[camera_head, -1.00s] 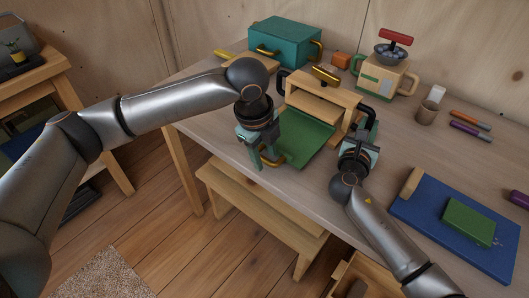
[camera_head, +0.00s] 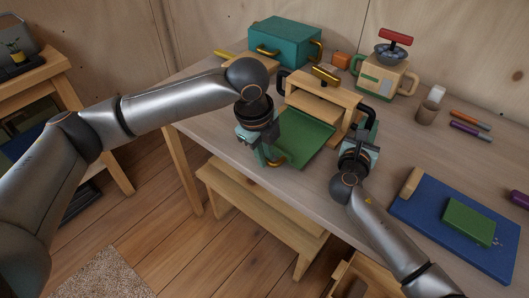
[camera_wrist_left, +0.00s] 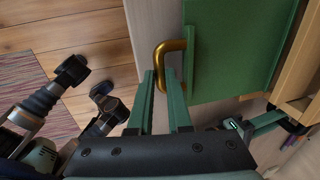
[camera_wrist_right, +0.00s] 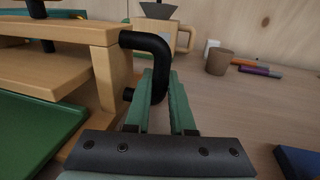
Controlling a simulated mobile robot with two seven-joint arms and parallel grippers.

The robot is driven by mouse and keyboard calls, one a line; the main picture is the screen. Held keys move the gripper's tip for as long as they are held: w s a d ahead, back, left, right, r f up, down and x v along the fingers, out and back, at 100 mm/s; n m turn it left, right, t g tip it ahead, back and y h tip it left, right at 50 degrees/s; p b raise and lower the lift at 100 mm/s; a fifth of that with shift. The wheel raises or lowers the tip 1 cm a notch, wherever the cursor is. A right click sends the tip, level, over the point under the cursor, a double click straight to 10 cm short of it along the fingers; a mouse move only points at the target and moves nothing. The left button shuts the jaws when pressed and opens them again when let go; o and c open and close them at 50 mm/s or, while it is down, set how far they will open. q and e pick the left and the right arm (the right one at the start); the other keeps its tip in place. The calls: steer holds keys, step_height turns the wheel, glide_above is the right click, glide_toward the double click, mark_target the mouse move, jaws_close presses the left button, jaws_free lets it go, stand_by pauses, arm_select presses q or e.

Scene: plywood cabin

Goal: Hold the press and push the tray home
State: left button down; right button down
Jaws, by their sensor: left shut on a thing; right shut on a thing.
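The wooden press (camera_head: 341,97) stands on the table, with black side handles (camera_wrist_right: 155,48) and a brass piece (camera_head: 326,73) on top. The green tray (camera_head: 307,137) sticks out of its front. The tray's brass handle (camera_head: 281,161) faces the near table edge and also shows in the left wrist view (camera_wrist_left: 161,54). My left gripper (camera_head: 266,158) is shut on the tray's brass handle; its fingers partly hide the grip. My right gripper (camera_head: 364,138) is shut on the press's right black handle; in the right wrist view its fingertips (camera_wrist_right: 161,75) meet the handle.
A teal box (camera_head: 285,44) and a cream machine with a bowl (camera_head: 384,77) stand behind. A brown cup (camera_head: 427,113) and markers (camera_head: 470,132) lie right. A blue board (camera_head: 430,219) with a green block (camera_head: 469,222) lies front right. A wooden stool (camera_head: 262,217) stands below.

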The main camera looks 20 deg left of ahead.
mark_target(298, 133)
stand_by(0.9)
arm_select(q)
steer(key=w+d, duration=0.1)
steer(key=w, duration=0.3)
steer(key=w+d, duration=0.2)
steer(key=w, duration=0.1)
steer(key=w+d, duration=0.2)
steer(key=w, duration=0.2)
steer(key=shift+w, duration=0.3)
steer(key=c, duration=0.8)
jaws_free()
steer(key=shift+c, duration=0.2)
step_height(298, 133, up, 12)
steer(key=s+a, duration=0.1)
steer(key=s, duration=0.1)
steer(key=shift+s, duration=0.15)
steer(key=shift+f, duration=0.1)
arm_select(e)
steer(key=c, duration=0.7)
jaws_free()
